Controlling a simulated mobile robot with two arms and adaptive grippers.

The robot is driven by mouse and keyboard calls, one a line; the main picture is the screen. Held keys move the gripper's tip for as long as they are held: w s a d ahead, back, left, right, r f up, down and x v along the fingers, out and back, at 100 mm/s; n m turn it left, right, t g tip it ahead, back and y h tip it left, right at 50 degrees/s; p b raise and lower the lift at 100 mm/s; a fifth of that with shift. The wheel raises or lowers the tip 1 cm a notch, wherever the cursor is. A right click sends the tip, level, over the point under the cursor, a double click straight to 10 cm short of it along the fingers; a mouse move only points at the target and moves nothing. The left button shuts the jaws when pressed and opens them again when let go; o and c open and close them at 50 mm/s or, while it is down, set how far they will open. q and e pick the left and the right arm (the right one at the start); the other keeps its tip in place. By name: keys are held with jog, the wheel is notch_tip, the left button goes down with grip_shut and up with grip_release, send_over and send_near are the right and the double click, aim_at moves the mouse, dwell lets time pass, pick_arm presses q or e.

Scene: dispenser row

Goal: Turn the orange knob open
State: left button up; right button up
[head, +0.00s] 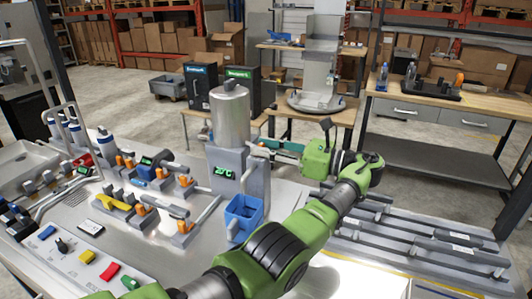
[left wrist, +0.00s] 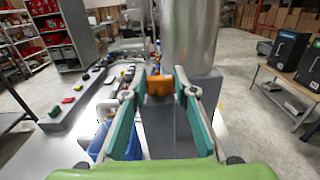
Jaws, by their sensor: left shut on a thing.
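The grey dispenser (head: 240,165) has a metal cylinder (head: 230,112) on top and a green 20°C display. Its orange knob (left wrist: 159,85) shows in the left wrist view between my left fingertips (left wrist: 160,78), in front of the cylinder's base. My left gripper (head: 268,146) reaches the dispenser from the right in the head view and is shut on the knob; its fingers largely hide the knob there. A blue bin (head: 241,214) stands below at the dispenser's front and also shows at lower left in the left wrist view (left wrist: 104,140). My right gripper is not in view.
Several valves with orange or coloured handles (head: 183,181) stand left of the dispenser. Coloured buttons (head: 108,271) line the front left. A rack of grey bars (head: 420,240) lies at right. Two black boxes (head: 243,88) stand behind.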

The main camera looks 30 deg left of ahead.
pick_arm(q)
jog(key=shift+f, duration=0.1)
dwell(0.4)
jog(key=o, duration=1.1)
jog(key=shift+a, duration=0.1)
notch_tip(320, 180, up, 10)
